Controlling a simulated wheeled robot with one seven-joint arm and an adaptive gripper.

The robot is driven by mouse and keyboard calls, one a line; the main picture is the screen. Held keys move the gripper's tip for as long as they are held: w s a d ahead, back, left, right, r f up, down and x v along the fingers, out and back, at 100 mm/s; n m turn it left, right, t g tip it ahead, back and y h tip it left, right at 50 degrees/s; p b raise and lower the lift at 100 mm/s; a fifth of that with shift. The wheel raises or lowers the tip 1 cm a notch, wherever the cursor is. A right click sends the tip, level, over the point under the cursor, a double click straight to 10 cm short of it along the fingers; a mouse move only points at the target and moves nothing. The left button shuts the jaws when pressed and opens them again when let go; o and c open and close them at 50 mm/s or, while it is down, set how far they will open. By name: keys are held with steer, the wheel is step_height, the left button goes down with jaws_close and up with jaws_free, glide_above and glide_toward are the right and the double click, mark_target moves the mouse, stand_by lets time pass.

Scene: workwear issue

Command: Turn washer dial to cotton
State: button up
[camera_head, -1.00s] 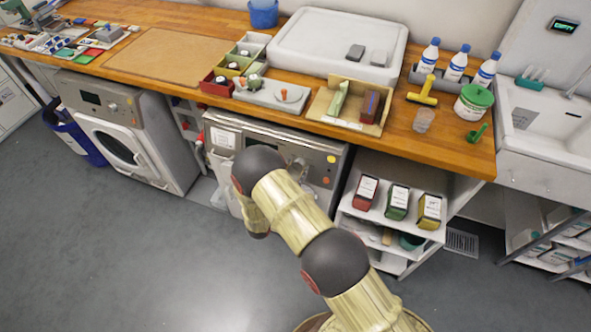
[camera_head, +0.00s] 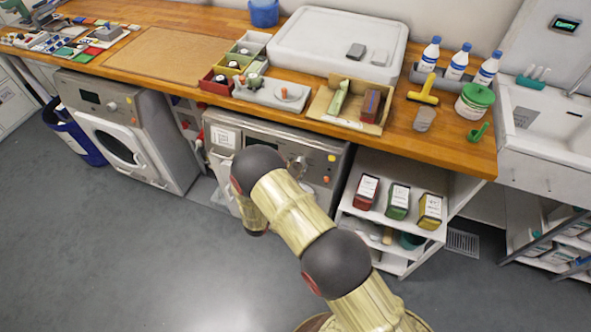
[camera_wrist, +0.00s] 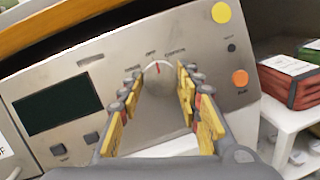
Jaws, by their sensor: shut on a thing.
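The washer's round metal dial (camera_wrist: 158,86) shows in the wrist view between the fingers of my gripper (camera_wrist: 160,79), which is shut on it from both sides. A red mark on the dial points upward, between the printed words OFF and COTTON above it. Another label at the left is partly covered by a finger. The washer's front panel (camera_wrist: 85,75) looks tilted in this view. In the head view the middle machine's panel (camera_head: 335,157) sits under the counter, with my arm covering much of the machine; the gripper shows only in small part there.
On the panel are a dark display (camera_wrist: 57,108), an orange button (camera_wrist: 240,77) and a yellow round sticker (camera_wrist: 221,12). A shelf with red, green and yellow packs (camera_head: 398,201) stands to the right. Another front-loading machine (camera_head: 122,130) is at left. The counter (camera_head: 445,146) overhangs above.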

steer(key=m+g+h+b, duration=0.1)
steer(key=m+b, duration=0.1)
steer(key=m, duration=0.2)
steer(key=shift+w+m, duration=0.1)
steer(key=shift+m, duration=0.3)
steer(key=shift+r+m+g+b, duration=0.15)
steer(key=shift+m+g+b, duration=0.6)
steer(key=shift+m, duration=1.15)
steer(key=o, duration=1.2)
steer(key=shift+c, duration=0.2)
steer(key=shift+a, duration=0.15)
steer(key=v, duration=1.2)
steer(key=shift+w, duration=0.1)
